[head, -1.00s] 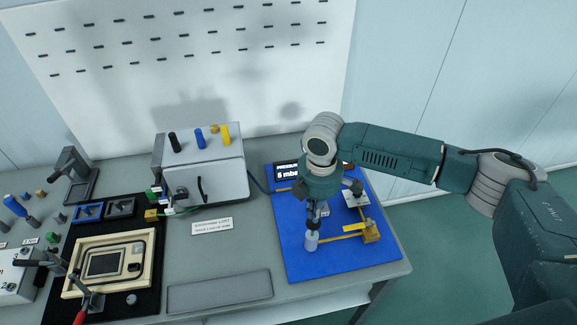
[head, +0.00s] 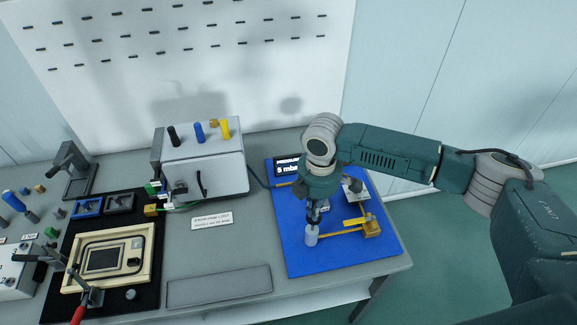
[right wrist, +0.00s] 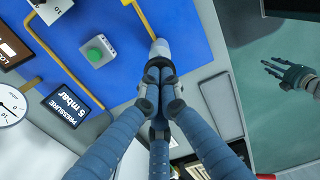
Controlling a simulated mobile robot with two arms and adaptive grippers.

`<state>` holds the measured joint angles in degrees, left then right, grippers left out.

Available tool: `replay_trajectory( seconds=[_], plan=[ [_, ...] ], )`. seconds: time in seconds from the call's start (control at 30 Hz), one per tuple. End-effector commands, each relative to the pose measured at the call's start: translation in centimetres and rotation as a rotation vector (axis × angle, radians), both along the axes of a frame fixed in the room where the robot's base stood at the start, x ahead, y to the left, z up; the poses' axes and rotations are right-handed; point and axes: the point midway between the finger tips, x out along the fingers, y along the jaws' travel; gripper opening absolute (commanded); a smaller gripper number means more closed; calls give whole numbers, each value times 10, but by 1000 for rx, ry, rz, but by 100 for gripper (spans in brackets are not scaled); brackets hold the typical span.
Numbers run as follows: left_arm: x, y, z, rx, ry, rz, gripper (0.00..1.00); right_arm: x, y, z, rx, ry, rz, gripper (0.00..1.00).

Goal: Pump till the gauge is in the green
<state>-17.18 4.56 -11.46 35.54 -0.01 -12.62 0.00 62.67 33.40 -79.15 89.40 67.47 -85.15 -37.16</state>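My right gripper (head: 313,216) points down at a pale grey cylinder (head: 311,238) on the blue board (head: 340,260). In the right wrist view its fingers (right wrist: 158,72) are shut together, with the tips at the end of the cylinder (right wrist: 160,47); no gap between the fingers shows. The pressure display (right wrist: 67,107) reads 5 mbar and also shows in the head view (head: 288,167). The round white gauge (right wrist: 12,105) is cut off by the left edge, and no green zone can be made out. A dark hand, likely my left gripper (right wrist: 271,68), is open and empty over the floor.
A yellow pipe (right wrist: 142,18) runs to the cylinder. A white box with a green button (right wrist: 95,53) and a brass fitting (head: 372,228) stand on the board. A grey case (head: 215,175), a flat grey tray (head: 220,288) and a framed fixture (head: 150,265) lie to the left.

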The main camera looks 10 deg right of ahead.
Motion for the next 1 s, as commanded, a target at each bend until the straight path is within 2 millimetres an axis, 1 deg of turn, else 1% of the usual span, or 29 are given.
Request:
replay_trajectory(
  seconds=[0.1, 0.63, 0.83, 1.0],
  plan=[
    [0, 0, -4, 0, 0, 0, 40, 0, 0, -9, 0, 1, 0, 0],
    [0, 0, -16, 0, 0, 0, 40, 0, -1, -41, -1, 1, 0, 0],
    [0, 0, -8, 0, 0, 0, 40, 0, -1, -33, -1, 0, 0, 0],
    [0, 0, 10, 0, 0, 0, 40, 0, 0, -15, 0, 0, -1, 0]
  ],
)
